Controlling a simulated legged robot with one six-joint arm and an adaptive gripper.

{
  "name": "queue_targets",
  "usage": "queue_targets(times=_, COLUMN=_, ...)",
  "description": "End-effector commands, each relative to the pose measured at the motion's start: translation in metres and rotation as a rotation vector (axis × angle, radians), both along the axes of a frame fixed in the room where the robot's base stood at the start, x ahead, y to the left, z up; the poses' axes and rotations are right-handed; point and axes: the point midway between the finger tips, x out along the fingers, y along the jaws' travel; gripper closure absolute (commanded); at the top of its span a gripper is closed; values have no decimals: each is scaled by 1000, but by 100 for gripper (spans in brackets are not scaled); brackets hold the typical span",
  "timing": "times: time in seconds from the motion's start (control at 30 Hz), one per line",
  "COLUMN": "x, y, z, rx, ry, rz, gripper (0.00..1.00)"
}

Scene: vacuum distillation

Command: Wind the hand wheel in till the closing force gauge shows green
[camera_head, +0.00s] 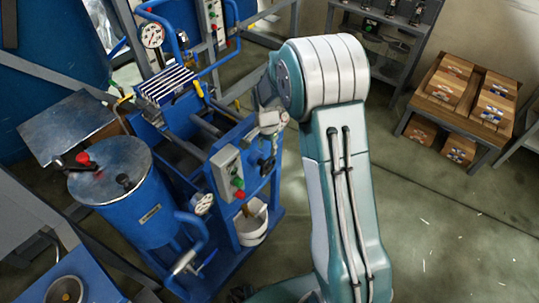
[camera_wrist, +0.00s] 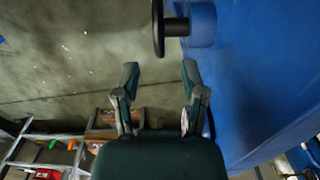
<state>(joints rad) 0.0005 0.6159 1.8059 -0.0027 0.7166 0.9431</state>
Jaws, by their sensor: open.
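A dark hand wheel (camera_wrist: 158,27) shows nearly edge-on at the top of the wrist view. Its short shaft (camera_wrist: 177,27) runs into a blue housing (camera_wrist: 202,24). My gripper (camera_wrist: 160,73) is open and empty, its two fingers pointing toward the wheel, with a visible gap between fingertips and wheel. Neither reading is legible.
A grey control box (camera_head: 227,173) with green and red buttons is on the frame, above a white bucket (camera_head: 250,225). The blue vessel (camera_head: 150,215) stands left. Boxes on a low table (camera_head: 464,143) stand far right.

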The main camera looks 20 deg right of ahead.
Motion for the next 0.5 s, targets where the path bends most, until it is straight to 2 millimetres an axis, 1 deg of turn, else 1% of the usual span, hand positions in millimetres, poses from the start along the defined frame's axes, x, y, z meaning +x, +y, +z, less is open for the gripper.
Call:
queue_targets(times=0.17, x=-1, y=-1, z=-27, rx=2, ry=8, rz=-1, gripper=46)
queue_targets(times=0.4, x=-1, y=-1, z=-72, rx=2, ry=6, rz=-1, gripper=46)
queue_targets(times=0.5, x=0, y=-1, z=-87, rx=1, ry=5, rz=-1, gripper=46)
